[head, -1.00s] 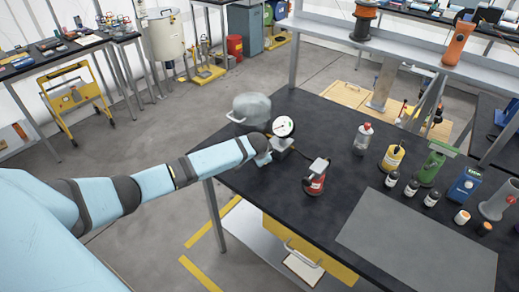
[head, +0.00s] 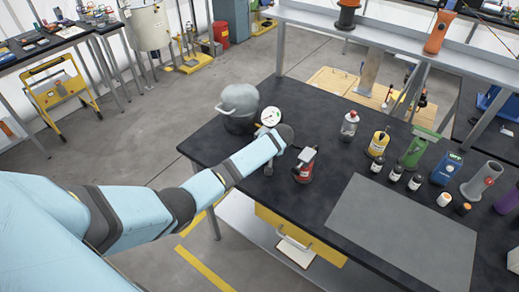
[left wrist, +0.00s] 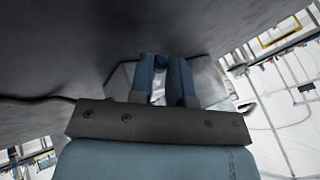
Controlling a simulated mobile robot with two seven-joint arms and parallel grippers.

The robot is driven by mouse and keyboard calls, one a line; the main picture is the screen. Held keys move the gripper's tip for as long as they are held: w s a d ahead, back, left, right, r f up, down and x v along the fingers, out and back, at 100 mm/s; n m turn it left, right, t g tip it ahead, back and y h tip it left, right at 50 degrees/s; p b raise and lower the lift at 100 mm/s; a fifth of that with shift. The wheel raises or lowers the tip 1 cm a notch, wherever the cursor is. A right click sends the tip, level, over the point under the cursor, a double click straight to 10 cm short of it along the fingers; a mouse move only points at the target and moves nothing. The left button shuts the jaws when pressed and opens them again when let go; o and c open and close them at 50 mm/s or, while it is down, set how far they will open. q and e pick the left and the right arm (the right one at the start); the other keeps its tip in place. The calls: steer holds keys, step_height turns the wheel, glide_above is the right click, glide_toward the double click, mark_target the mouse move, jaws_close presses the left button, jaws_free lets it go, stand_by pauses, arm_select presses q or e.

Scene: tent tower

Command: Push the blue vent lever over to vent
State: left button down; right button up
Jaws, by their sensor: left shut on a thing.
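My left gripper (left wrist: 163,72) shows in the left wrist view with its two blue fingers close around a small blue round piece (left wrist: 160,61), which looks like the end of the blue vent lever. In the head view my left arm reaches over the table's left edge, and its wrist hides the gripper and lever. A white-faced dial gauge (head: 271,116) stands just behind the wrist. A grey pot (head: 239,101) with side handles stands left of the gauge at the table corner. My right gripper is not in view.
On the black table (head: 330,125), a red device (head: 304,168) stands close right of my wrist. A clear bottle (head: 349,124), a yellow container (head: 378,143), a green tool (head: 420,147) and small bottles stand farther right. A flat grey mat (head: 405,225) lies bare at the front.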

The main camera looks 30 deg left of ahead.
arm_select(q)
steer(key=shift+w+d+n+g, duration=0.2)
steer(key=shift+d+n+g, duration=0.1)
steer(key=shift+n, duration=0.2)
steer(key=c, duration=1.1)
jaws_free()
steer(key=shift+w, duration=0.1)
steer(key=b+v, duration=0.1)
steer(key=v, duration=1.2)
steer(key=shift+d+r, duration=0.25)
steer(key=shift+r, duration=0.05)
